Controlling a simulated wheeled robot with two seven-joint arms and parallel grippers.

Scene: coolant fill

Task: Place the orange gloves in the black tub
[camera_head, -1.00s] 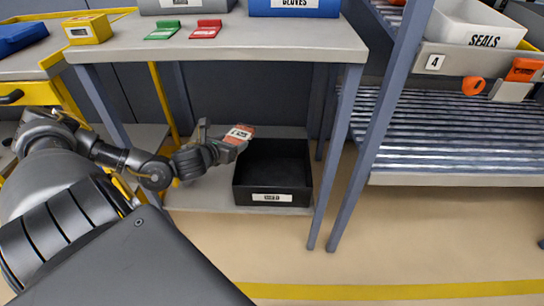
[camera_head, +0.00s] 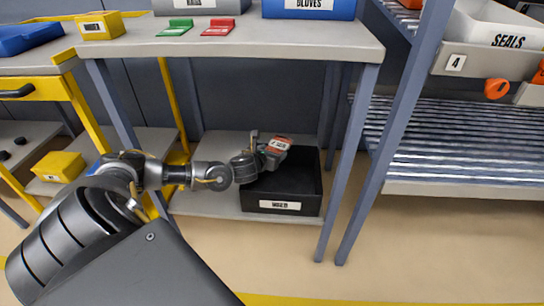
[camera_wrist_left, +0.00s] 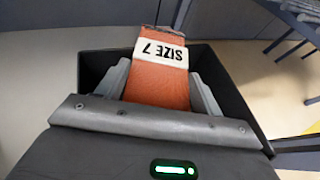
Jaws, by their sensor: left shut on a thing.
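The orange gloves (camera_head: 279,144) have a white band, which reads "SIZE 7" in the left wrist view (camera_wrist_left: 160,85). My left gripper (camera_head: 268,151) is shut on them, with a finger on each side. It holds them above the black tub (camera_head: 306,190), over its back part. The tub stands on the lower shelf of the table, with a white label on its front. In the left wrist view the tub's walls (camera_wrist_left: 232,92) show around and below the gloves. The tub floor is mostly hidden there by the gloves and gripper. My right gripper is not in view.
The table top (camera_head: 340,42) is above the tub, with a green card (camera_head: 176,27), a red card (camera_head: 218,27) and a blue gloves bin (camera_head: 309,8). Table legs (camera_head: 347,160) stand right of the tub. A roller rack (camera_head: 450,140) is farther right.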

